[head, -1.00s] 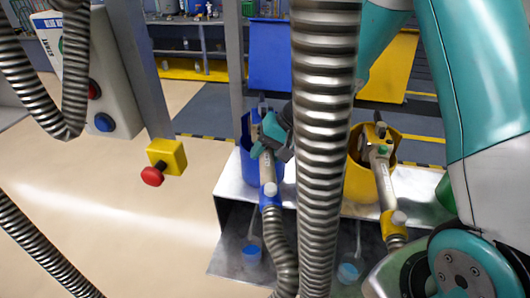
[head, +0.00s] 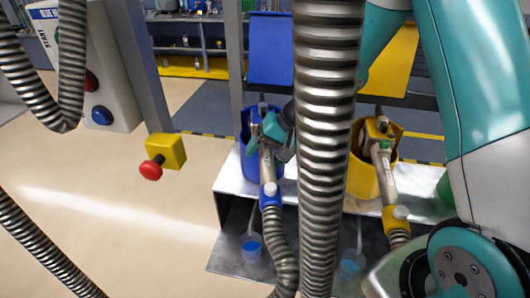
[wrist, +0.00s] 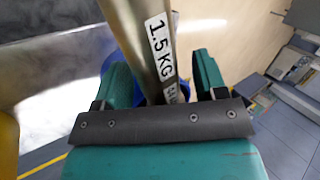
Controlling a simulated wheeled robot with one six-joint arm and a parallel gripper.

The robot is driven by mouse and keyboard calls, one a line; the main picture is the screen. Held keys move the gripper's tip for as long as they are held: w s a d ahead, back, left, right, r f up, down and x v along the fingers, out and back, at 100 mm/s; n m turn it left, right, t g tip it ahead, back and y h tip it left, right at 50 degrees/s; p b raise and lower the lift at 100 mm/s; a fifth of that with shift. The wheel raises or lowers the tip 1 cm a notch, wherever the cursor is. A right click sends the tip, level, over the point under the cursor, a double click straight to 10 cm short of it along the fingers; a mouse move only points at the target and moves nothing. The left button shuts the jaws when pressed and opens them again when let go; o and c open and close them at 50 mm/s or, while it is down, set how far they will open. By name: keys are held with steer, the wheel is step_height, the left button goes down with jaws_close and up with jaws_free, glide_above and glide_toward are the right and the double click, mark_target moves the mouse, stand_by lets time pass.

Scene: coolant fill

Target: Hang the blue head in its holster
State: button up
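The blue head (head: 267,170) is a metal tube with a blue collar and hose at its lower end. Its upper end is at the blue holster (head: 247,155), inside or against its mouth; my gripper hides how deep it sits. My gripper (head: 268,132) is at the upper part of the head.
A yellow head (head: 383,165) hangs in a yellow holster (head: 361,178) to the right. Both holsters stand at a metal stand (head: 228,180). A thick metal hose crosses the middle of the head view. A red button on a yellow box (head: 166,152) is at the left.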

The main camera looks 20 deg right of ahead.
steer(key=b+v, duration=0.1)
steer(key=v, duration=1.6)
steer(key=shift+r+b, duration=0.2)
steer(key=shift+b, duration=0.2)
steer(key=s+a+n+g+h, duration=0.1)
steer(key=s+a+n, duration=0.4)
steer(key=s, duration=0.5)
steer(key=s+a+n+g+h, duration=0.1)
steer(key=s+a+n, duration=0.5)
steer(key=s+a, duration=0.2)
steer(key=s, duration=0.2)
steer(key=shift+s+a, duration=0.25)
steer(key=shift+a, duration=0.1)
